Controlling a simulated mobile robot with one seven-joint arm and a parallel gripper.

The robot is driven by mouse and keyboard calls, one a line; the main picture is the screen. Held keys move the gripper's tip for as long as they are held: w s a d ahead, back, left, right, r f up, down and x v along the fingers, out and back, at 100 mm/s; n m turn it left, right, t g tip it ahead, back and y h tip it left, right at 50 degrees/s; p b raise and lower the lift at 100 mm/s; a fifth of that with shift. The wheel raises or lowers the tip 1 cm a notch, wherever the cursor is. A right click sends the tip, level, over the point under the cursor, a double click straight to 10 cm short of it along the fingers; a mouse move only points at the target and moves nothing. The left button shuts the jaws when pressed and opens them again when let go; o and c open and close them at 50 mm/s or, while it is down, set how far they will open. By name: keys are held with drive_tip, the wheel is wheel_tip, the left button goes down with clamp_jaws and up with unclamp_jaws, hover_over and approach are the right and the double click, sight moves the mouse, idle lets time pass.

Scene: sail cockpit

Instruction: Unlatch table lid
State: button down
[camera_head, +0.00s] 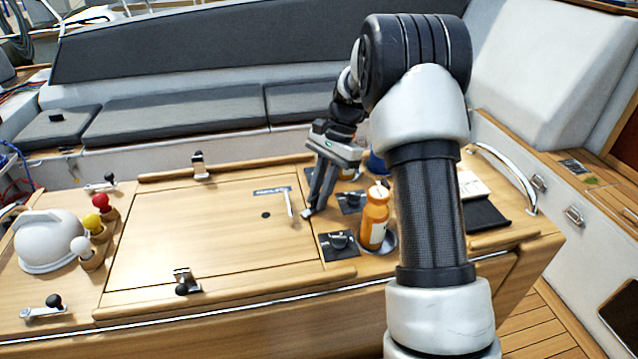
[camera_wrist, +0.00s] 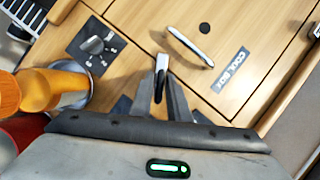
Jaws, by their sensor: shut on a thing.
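The wooden table lid (camera_head: 190,235) lies flat and closed in the table top, with a "COOL BOX" label (camera_wrist: 232,70) and a pale bar handle (camera_head: 290,203) on it. A latch with a black knob sits at its far edge (camera_head: 199,165), and another latch is at its near edge (camera_head: 184,281). My gripper (camera_head: 308,212) points down at the lid's right edge, beside the bar handle. In the wrist view its fingers (camera_wrist: 163,90) are shut on a small pale-and-black latch piece (camera_wrist: 162,63), mostly hidden between them.
An orange bottle (camera_head: 375,218) stands in a holder close right of my gripper. Black switch panels (camera_head: 339,245) are beside it. Red, yellow and white knobs (camera_head: 93,222) and a white dome (camera_head: 47,240) are at the left. The lid's top is mostly clear.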

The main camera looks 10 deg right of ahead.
drive_tip(key=n+g+h+p, duration=0.1)
drive_tip(key=n+p, duration=0.1)
drive_tip(key=n, duration=0.1)
drive_tip(key=n+h+p, duration=0.1)
drive_tip(key=n, duration=0.2)
drive_tip(key=shift+r+g+p, duration=0.1)
drive_tip(key=shift+g+p, duration=0.3)
drive_tip(key=n+h, duration=0.1)
drive_tip(key=n, duration=0.1)
drive_tip(key=n+h+p, duration=0.1)
drive_tip(key=n, duration=0.2)
drive_tip(key=shift+w+n, duration=0.1)
drive_tip(key=shift+n, duration=0.2)
drive_tip(key=c, duration=1.8)
unclamp_jaws()
drive_tip(key=p+v, duration=0.2)
drive_tip(key=v, duration=1.5)
drive_tip(key=shift+w, duration=0.2)
